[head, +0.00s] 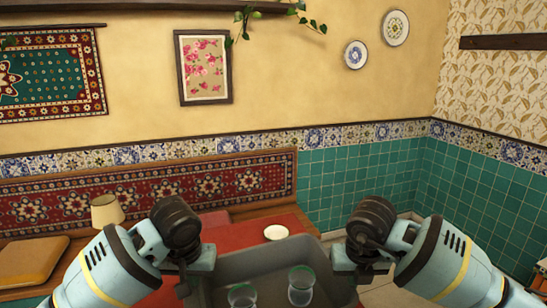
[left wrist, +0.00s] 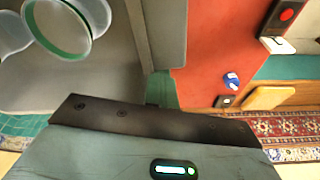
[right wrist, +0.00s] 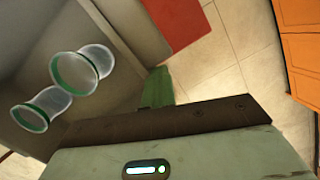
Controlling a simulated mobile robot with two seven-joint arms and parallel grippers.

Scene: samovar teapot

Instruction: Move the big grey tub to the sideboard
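The big grey tub (head: 262,262) is in front of me at the bottom of the head view, its lower part cut off. Two clear glasses with green rims, a left one (head: 242,295) and a right one (head: 300,286), are inside it. My left gripper (head: 193,272) is at the tub's left side, and its fingers (left wrist: 160,88) look closed on the tub's wall (left wrist: 166,35). My right gripper (head: 352,268) is at the right side, and its fingers (right wrist: 158,86) look closed on the wall (right wrist: 135,25). The tub's underside is hidden.
A red table (head: 240,233) lies behind the tub, with a small white dish (head: 276,232) on it. Pale floor (right wrist: 215,55) and an orange cabinet-like surface (right wrist: 300,45) show in the right wrist view.

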